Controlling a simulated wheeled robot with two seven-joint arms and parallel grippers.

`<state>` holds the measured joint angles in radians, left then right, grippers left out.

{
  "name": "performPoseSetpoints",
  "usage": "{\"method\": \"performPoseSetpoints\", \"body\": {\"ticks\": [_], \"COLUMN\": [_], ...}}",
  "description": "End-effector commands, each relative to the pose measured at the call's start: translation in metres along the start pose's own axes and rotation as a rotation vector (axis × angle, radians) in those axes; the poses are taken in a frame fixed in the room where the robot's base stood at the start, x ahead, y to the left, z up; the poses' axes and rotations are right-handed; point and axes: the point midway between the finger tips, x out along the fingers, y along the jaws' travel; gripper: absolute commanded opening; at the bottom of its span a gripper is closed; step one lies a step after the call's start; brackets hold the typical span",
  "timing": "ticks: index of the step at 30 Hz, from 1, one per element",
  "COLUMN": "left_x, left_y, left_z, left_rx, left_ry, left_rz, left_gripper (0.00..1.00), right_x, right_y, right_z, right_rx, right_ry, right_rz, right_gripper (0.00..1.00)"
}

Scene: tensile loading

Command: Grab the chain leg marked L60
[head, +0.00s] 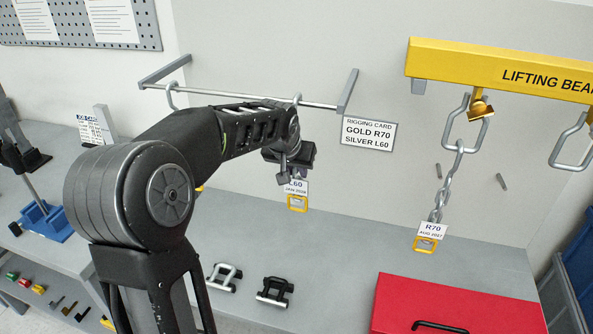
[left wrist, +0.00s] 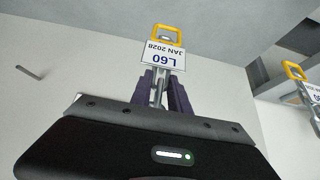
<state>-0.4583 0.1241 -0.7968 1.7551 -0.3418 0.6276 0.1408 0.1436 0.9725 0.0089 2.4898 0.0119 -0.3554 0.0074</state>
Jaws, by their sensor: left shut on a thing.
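The chain leg marked L60 hangs from the wall rail, with its white tag (head: 295,187) reading L60, JAN 2028 and a yellow end link (head: 297,203) below. My left gripper (head: 287,172) is at this leg just above the tag; my arm hides most of its chain. In the left wrist view the dark purple fingers (left wrist: 164,92) are shut on the chain beside the L60 tag (left wrist: 162,55), and the yellow link (left wrist: 168,33) sticks out beyond. My right gripper is not in view.
A second leg (left wrist: 294,71) hangs beside it, its tag cut off. A leg tagged R70 (head: 429,231) hangs from the yellow lifting beam (head: 500,70). A rigging card (head: 368,132) reads GOLD R70, SILVER L60. Two shackles (head: 224,276) and a red case (head: 450,305) are on the bench below.

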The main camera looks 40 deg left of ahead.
Motion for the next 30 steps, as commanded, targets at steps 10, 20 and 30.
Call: {"method": "performPoseSetpoints", "body": {"ticks": [10,20,30], "left_x": [-0.028,-0.052,-0.096], "left_y": [0.000,0.000,-0.001], "left_z": [-0.020,0.023,0.095], "left_rx": [-0.001,-0.002,-0.003], "left_ry": [0.010,0.007,0.010], "left_rz": [0.002,0.007,0.000], "left_gripper": [0.00,0.00,0.00], "right_x": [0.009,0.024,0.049], "right_y": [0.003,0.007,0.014], "right_z": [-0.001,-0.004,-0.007], "right_rx": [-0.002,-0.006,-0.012], "right_ry": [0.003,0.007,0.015], "right_rz": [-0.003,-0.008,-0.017], "right_gripper": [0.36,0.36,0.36]}}
